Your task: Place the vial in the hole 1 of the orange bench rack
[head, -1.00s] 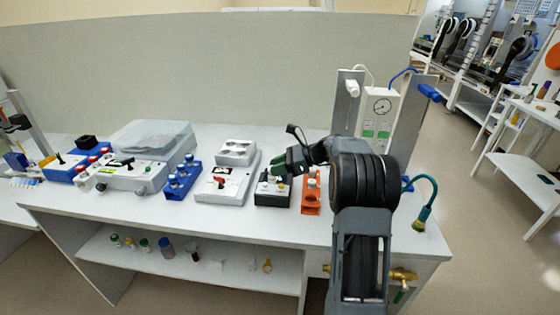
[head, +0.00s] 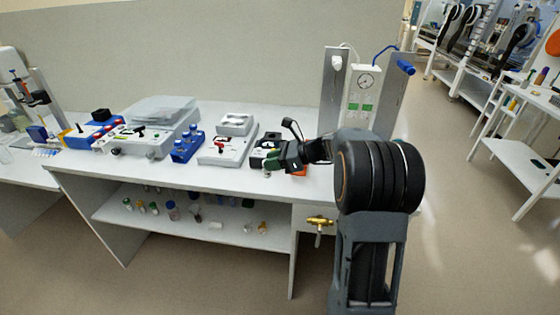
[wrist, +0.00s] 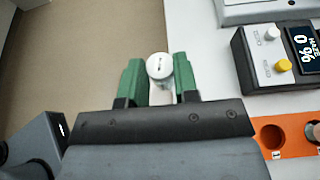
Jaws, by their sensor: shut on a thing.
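My gripper (wrist: 160,82) has green fingers shut on a white-capped clear vial (wrist: 160,68), seen from above in the wrist view. The orange bench rack (wrist: 293,122) is at the lower right of the wrist view, apart from the vial. Its hole 1 (wrist: 271,137) looks empty, with a label 1 below it. Another capped item at the right picture edge stands in the rack. In the head view only a sliver of the rack (head: 299,172) shows behind my arm.
A black box with knobs and a display (wrist: 285,60) stands beside the rack. A blue rack with vials (head: 186,148) and a white device (head: 222,150) are further left. Two grey uprights with a gauge box (head: 362,85) stand behind my arm. Floor shows beyond the bench edge.

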